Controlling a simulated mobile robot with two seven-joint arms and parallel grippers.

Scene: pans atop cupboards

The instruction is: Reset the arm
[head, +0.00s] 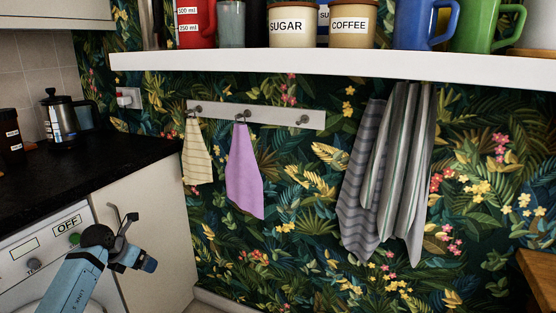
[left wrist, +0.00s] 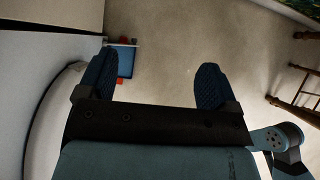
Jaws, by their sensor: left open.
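My left arm comes in from the bottom left in the head view. Its gripper (head: 140,258) is in front of the white cupboard door, beside the washing machine. In the left wrist view my left gripper (left wrist: 153,88) shows two dark blue fingers spread wide apart. Nothing is between them, only pale floor (left wrist: 165,50) below. My right gripper is not in view.
A white washing machine (head: 25,245) and a black worktop (head: 60,170) are at the left. A white shelf (head: 330,62) holds mugs and jars. Towels hang from hooks on the patterned wall. A wooden surface (head: 540,275) is at the lower right. Wooden furniture legs (left wrist: 295,85) stand right.

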